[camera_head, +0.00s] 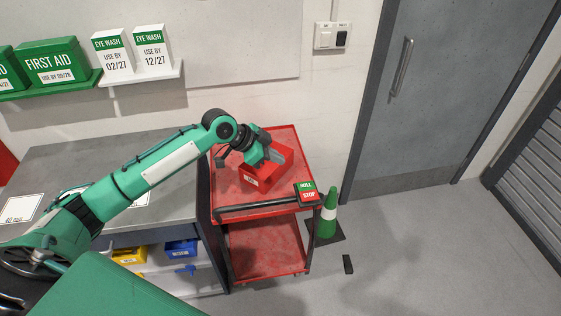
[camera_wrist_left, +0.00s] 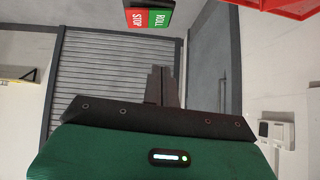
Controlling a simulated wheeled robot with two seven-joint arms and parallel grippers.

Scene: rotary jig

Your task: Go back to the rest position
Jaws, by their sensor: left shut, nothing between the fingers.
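My left arm, green and grey, reaches in from the left across the workbench in the head view. Its gripper (camera_head: 274,158) is over the red bin (camera_head: 262,183) on the top shelf of the red cart (camera_head: 230,188). In the left wrist view the dark fingers (camera_wrist_left: 160,86) are together with nothing between them. I cannot tell from the head view how high the gripper is above the bin. The bin's inside is partly hidden by the gripper. My right gripper is not in view.
A ROLL/STOP sign (camera_head: 306,191) sits at the cart's front right corner. A green cone (camera_head: 328,215) stands beside the cart, with a small black object (camera_head: 348,264) on the floor. The grey workbench (camera_head: 95,160) is left of the cart; floor to the right is clear.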

